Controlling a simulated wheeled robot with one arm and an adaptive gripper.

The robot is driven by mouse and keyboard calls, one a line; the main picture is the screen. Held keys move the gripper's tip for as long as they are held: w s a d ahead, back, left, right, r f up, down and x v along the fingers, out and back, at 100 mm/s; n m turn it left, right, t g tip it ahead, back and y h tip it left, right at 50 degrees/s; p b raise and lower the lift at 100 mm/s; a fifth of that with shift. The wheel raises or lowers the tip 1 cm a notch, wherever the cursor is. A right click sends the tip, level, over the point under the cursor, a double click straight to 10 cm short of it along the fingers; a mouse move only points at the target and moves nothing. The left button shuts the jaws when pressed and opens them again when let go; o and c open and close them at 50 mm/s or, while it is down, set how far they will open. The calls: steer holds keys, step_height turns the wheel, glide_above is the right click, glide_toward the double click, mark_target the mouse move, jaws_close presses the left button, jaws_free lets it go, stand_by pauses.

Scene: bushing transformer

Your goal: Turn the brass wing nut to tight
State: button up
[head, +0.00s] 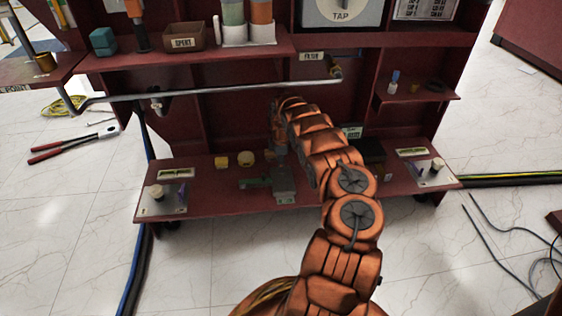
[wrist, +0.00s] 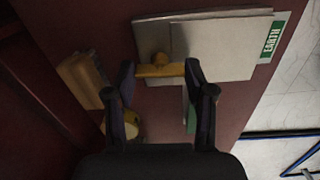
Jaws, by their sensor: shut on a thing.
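The brass wing nut (wrist: 160,68) shows in the wrist view near the edge of a pale grey plate (wrist: 215,42) with a green EARTH label (wrist: 272,40). My gripper (wrist: 161,76) has one finger at each end of the nut's wings and is shut on it. The wings lie roughly straight across between the fingertips, with a rounded brass knob above them. In the head view my arm reaches down to the lower shelf, above a grey block (head: 285,186); the wing nut cannot be made out there.
A yellow block (wrist: 80,76) and a round yellow piece (wrist: 132,124) lie close to my left finger. A green handle (head: 255,183) sits beside the grey block. A grey pipe (head: 210,90) crosses above the lower shelf (head: 215,203).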

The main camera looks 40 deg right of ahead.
steer(key=m+p, duration=0.1)
steer(key=p, duration=0.1)
steer(key=m+p, duration=0.2)
steer(key=shift+a+r, duration=0.2)
steer(key=shift+r, duration=0.05)
steer(key=m+p, duration=0.3)
steer(key=m, duration=0.1)
steer(key=shift+f+m+p, duration=0.1)
steer(key=shift+m+p, duration=0.2)
steer(key=shift+p, duration=0.05)
steer(key=m+p, duration=0.1)
steer(key=m, duration=0.1)
steer(key=shift+d+m+p, duration=0.15)
steer(key=shift+m+p, duration=0.15)
steer(key=shift+m, duration=0.1)
steer(key=m+p, duration=0.1)
steer(key=m, duration=0.1)
steer(key=shift+f+m, duration=0.1)
steer(key=shift+m, duration=0.2)
steer(key=shift+m+p, duration=0.7)
steer(key=shift+m, duration=1.3)
steer(key=o, duration=1.2)
steer(key=shift+c, duration=0.2)
